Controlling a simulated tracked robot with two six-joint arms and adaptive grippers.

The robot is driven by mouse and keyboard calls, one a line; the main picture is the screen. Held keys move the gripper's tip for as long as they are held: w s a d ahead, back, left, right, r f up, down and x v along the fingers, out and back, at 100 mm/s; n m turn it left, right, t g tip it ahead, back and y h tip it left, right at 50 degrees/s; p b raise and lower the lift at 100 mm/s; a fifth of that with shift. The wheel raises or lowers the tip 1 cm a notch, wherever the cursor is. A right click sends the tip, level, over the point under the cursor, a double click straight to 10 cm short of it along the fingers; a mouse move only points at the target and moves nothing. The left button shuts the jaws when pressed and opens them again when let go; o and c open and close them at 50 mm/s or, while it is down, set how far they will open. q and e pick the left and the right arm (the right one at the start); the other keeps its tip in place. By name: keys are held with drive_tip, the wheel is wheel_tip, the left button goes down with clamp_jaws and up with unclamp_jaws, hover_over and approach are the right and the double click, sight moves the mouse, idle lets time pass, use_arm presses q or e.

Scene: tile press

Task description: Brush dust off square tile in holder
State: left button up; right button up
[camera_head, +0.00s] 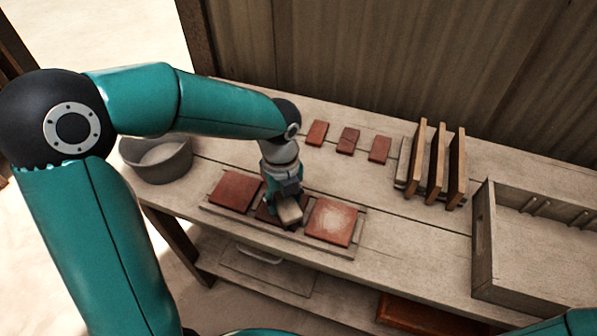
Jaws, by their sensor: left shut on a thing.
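A long wooden holder (282,234) lies along the front of the bench with three square reddish tiles in it. The right tile (331,222) has a pale dusty patch over its middle. The left tile (236,190) looks clean. The middle tile (266,213) is largely hidden by my left gripper (288,199). This gripper points down and is shut on a pale, block-like brush (290,212) above the middle tile. I cannot tell whether the brush touches it. My right gripper is out of view.
A grey round bowl (157,160) stands at the bench's left end. Several small reddish tiles (348,140) lie behind the holder. Upright wooden boards (437,162) stand in a rack to the right. A large open wooden box (484,240) is at the far right. Bench between holder and box is clear.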

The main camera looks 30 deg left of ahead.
sight(298, 205)
use_arm(q)
drive_tip(key=d, duration=0.3)
drive_tip(key=shift+w+d, duration=0.1)
drive_tip(key=shift+w, duration=0.15)
wheel_tip(298, 205, up, 3)
drive_tip(key=shift+w+d+f+p, duration=0.1)
drive_tip(key=shift+d+f+p, duration=0.1)
drive_tip(key=shift+p, duration=0.65)
drive_tip(key=shift+s+a+r+p, duration=0.1)
drive_tip(key=shift+s+r+p, duration=0.1)
drive_tip(key=shift+r+p, duration=0.5)
drive_tip(key=shift+w+r+p, duration=0.1)
drive_tip(key=shift+r+p, duration=0.55)
drive_tip(key=shift+r, duration=0.05)
drive_tip(key=shift+r+p, duration=1.2)
drive_tip(key=shift+r, duration=0.15)
